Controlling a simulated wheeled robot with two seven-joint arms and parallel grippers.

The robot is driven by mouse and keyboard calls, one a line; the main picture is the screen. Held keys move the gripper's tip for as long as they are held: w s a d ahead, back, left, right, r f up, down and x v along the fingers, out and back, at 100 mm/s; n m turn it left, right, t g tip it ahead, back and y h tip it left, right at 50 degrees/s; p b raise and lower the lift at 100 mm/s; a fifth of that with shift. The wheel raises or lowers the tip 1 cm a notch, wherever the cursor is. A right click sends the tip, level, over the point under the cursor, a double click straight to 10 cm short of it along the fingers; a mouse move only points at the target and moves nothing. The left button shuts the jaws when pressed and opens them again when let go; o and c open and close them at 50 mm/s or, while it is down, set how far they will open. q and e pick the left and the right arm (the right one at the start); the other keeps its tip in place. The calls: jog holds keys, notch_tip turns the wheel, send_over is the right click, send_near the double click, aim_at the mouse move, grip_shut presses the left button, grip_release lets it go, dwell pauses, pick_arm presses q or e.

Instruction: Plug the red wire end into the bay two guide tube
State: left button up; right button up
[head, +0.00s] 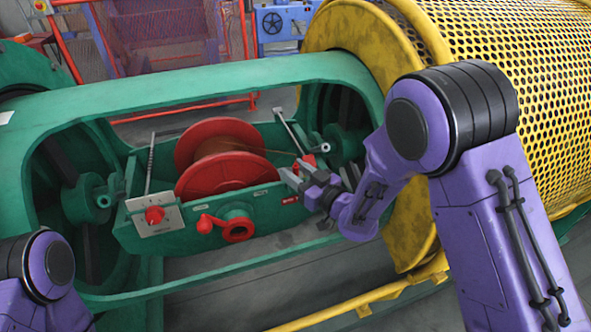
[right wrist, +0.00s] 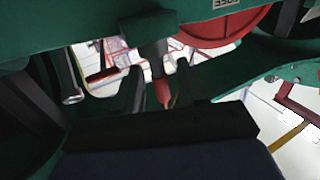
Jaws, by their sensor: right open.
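My right gripper (head: 297,173) is open at the right end of the green cradle, beside the red spool. A small red piece (head: 308,160), perhaps the red wire end, shows just behind its fingertips. In the right wrist view a slim red piece (right wrist: 162,92) sits between the dark open fingers of the gripper (right wrist: 158,88), below a dark cylindrical part. I cannot tell whether the fingers touch it. A grey tube end (head: 325,148) shows at the cradle's right end; I cannot tell whether it is the bay two guide tube. My left gripper is out of view.
The red spool (head: 222,158) with copper-coloured wire sits in the green cradle (head: 180,232). The green frame (head: 200,85) surrounds the bay, with a rail along its front. A yellow ring (head: 408,235) and perforated yellow drum (head: 540,60) stand at the right.

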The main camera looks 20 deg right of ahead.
jog(key=shift+w+a, duration=0.1)
jog(key=shift+w, duration=0.05)
grip_shut()
